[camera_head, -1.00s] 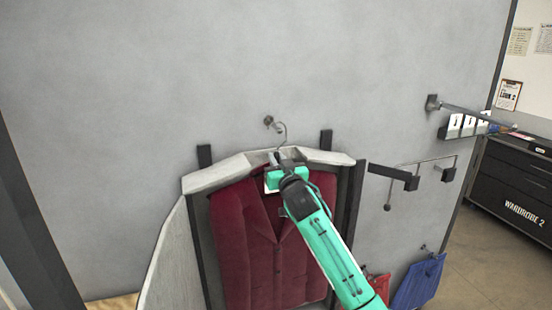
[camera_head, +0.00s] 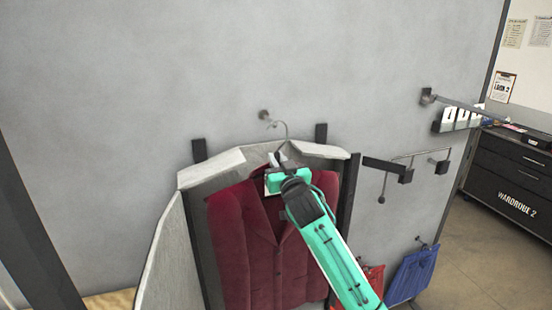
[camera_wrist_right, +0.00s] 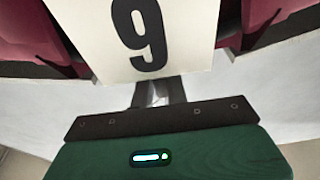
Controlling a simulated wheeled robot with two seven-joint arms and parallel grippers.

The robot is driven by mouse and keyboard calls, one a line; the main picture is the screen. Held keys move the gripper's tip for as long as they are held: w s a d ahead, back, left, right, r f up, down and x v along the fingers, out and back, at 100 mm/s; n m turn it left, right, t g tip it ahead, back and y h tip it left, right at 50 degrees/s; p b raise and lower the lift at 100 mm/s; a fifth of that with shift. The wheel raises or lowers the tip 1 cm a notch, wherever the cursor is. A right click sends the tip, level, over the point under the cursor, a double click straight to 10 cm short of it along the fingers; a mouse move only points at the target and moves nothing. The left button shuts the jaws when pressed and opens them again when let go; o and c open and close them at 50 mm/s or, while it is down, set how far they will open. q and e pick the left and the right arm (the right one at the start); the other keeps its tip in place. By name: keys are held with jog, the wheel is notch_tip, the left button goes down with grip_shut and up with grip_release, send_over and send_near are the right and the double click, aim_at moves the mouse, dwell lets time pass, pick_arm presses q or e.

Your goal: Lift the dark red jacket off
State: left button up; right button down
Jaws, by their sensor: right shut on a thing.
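The dark red jacket (camera_head: 268,245) hangs upright on a hanger whose thin metal hook (camera_head: 286,132) rises beside the wall peg (camera_head: 263,115). I cannot tell whether the hook still touches the peg. My right gripper (camera_head: 278,161) is shut on the hanger just below the hook, above the jacket's collar. In the right wrist view my gripper (camera_wrist_right: 160,92) is close up, with a white tag (camera_wrist_right: 138,40) marked 9 beyond it and red cloth at both sides. My left gripper is out of view.
A pale angled shroud (camera_head: 214,170) surrounds the jacket's top and left side, with dark uprights (camera_head: 347,195) beside it. A bracket rail (camera_head: 385,168) and blue bag (camera_head: 413,272) are to the right. A black drawer cabinet (camera_head: 510,185) stands far right.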

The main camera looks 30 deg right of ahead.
jog(key=shift+s+a+r, duration=0.1)
jog(key=shift+s+a, duration=0.1)
jog(key=shift+s, duration=0.45)
jog(key=shift+s+a+r, duration=0.1)
jog(key=shift+s+a, duration=0.05)
jog(key=shift+s, duration=0.5)
jog(key=shift+s, duration=0.15)
jog(key=r+p+v, duration=0.2)
jog(key=r+v, duration=0.1)
jog(key=v, duration=1.2)
jog(key=shift+s+f, duration=0.2)
jog(key=shift+s, duration=0.25)
jog(key=shift+a, duration=0.1)
